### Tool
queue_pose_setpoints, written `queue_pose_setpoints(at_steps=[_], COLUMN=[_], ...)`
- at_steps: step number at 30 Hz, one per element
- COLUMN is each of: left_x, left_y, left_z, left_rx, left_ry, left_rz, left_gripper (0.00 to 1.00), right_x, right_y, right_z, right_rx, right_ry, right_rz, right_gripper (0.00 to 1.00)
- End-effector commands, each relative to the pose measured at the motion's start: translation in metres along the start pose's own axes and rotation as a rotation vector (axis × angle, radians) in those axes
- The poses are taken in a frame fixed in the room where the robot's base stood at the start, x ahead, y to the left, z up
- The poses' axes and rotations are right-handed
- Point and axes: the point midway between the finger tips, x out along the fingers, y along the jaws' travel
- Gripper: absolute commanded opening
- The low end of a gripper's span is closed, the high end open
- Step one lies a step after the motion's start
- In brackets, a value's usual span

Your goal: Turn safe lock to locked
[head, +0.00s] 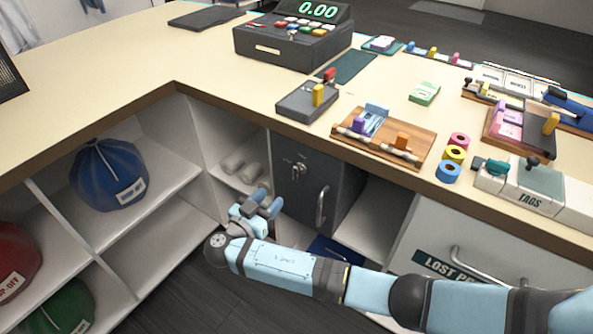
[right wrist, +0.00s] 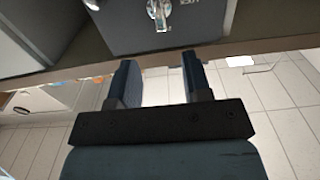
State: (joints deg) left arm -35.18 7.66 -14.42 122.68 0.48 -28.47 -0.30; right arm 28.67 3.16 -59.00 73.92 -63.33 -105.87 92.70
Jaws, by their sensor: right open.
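A dark grey safe (head: 304,200) sits in the shelf under the counter, with its door closed. A small silver lock (head: 298,168) is on the upper part of its door, and a vertical bar handle (head: 321,206) is to the right. My right gripper (head: 268,201) is open and empty, in front of and to the lower left of the lock, apart from the safe. In the right wrist view, the lock (right wrist: 160,12) shows at the top edge, beyond the open fingers (right wrist: 160,68); its exact setting is too small to tell. My left gripper is out of view.
The countertop edge (head: 215,98) overhangs the safe. Rolled pale items (head: 240,166) lie on a shelf to its left. A drawer with a handle (head: 470,262) is to the right. A cash register (head: 293,42) and trays stand on the counter.

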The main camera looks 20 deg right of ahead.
Motion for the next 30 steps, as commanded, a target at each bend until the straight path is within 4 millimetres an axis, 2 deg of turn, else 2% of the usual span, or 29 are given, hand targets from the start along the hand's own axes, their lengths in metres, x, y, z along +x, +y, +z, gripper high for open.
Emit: queue_pose_setpoints(at_steps=[1, 9, 15, 21, 29, 30], left_x=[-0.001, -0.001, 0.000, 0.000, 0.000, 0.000], left_y=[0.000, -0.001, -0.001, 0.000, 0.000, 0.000], left_z=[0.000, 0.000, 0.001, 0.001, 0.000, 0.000], left_rx=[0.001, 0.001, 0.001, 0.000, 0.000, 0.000], left_ry=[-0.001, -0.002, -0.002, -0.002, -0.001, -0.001], left_rz=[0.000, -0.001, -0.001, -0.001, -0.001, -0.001], left_gripper=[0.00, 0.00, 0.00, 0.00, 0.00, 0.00], right_x=[0.012, 0.071, 0.102, 0.116, 0.117, 0.117], right_y=[0.000, 0.001, 0.001, 0.000, 0.000, 0.000], right_z=[-0.002, -0.001, -0.001, -0.001, 0.000, 0.000], right_rx=[0.000, 0.000, -0.001, 0.000, 0.000, 0.000], right_ry=[0.005, 0.005, 0.004, 0.002, 0.001, 0.001], right_rz=[0.002, 0.003, 0.002, 0.000, 0.001, 0.001], right_gripper=[0.45, 0.45, 0.45, 0.45, 0.45, 0.42])
